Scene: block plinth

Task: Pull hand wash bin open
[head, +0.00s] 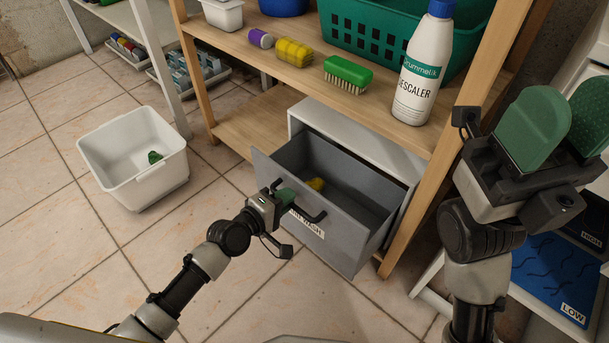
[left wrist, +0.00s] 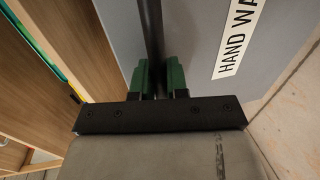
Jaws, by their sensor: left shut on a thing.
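The hand wash bin (head: 355,236) is a grey drawer in a light grey cabinet (head: 350,137) under the wooden shelf. My left gripper (head: 284,200) is shut on the dark bar handle (head: 308,215) of the drawer. In the left wrist view its green fingers (left wrist: 159,77) sit on both sides of the handle bar (left wrist: 152,35). My right gripper (head: 545,128) is raised at the right, empty, its green fingers apart.
A white tub (head: 134,172) with a green item stands on the tiled floor at left. Floor in front of the drawer is clear.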

